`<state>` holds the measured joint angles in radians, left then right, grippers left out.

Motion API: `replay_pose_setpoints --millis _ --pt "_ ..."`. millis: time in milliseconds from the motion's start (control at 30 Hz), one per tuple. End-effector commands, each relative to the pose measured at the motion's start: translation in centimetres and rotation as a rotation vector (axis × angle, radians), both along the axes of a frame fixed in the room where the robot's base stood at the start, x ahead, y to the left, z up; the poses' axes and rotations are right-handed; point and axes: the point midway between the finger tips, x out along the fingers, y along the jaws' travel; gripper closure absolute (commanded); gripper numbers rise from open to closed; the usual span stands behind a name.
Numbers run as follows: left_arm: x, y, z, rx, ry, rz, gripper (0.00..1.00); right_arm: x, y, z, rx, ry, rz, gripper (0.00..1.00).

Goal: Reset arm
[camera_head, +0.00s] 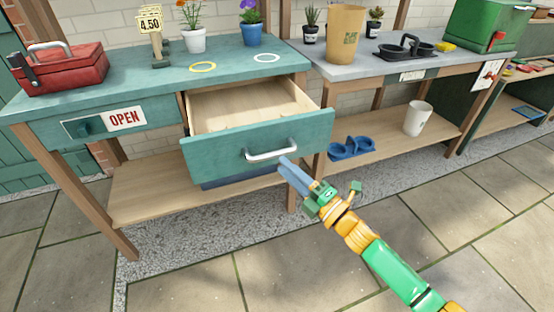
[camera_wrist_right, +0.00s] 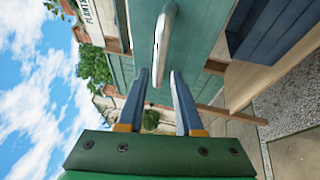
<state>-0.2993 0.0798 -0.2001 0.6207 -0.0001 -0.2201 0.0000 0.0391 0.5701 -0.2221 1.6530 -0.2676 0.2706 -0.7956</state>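The teal drawer (camera_head: 252,152) in the left bench is pulled out, and its light wooden inside looks empty. Its pale metal handle (camera_head: 271,152) is on the drawer front. My right gripper (camera_head: 285,168) is just below and to the right of the handle in the head view. My left gripper is not in view.
A red toolbox (camera_head: 62,70), a yellow ring (camera_head: 202,67), a white ring (camera_head: 267,58) and flower pots stand on the left bench. A paper bag (camera_head: 342,35) and black tray (camera_head: 404,50) are on the grey bench. Paving in front is clear.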

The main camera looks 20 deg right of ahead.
Motion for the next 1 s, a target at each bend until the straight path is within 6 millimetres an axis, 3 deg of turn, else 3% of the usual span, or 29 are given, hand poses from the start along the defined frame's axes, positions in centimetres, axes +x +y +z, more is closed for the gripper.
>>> replay_pose_setpoints --millis 133,567,667,767,800,867,900,1000 --pt "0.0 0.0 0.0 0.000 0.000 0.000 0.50 -0.9 -0.4 -0.1 0.000 0.000 0.000 0.66" --pt "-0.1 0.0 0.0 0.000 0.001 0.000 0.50 -0.8 -0.6 -0.7 0.012 0.020 -0.009 0.66" --pt "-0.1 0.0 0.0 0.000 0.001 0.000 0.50 -0.6 -2.2 -5.5 0.108 0.176 -0.080 0.66" --pt "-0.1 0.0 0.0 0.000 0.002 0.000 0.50 -2.3 -4.6 -15.0 0.297 0.470 -0.227 0.66" --pt "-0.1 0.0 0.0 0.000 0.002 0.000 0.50 -3.9 -5.3 -19.0 0.376 0.592 -0.296 0.66" --pt "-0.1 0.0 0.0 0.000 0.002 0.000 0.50 -7.0 -6.0 -24.7 0.488 0.767 -0.405 0.66" --pt "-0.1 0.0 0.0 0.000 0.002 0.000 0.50 -9.5 -6.2 -28.2 0.559 0.876 -0.480 0.66" --pt "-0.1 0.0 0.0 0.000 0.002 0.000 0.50 -16.3 -6.0 -35.1 0.706 1.110 -0.662 0.66"
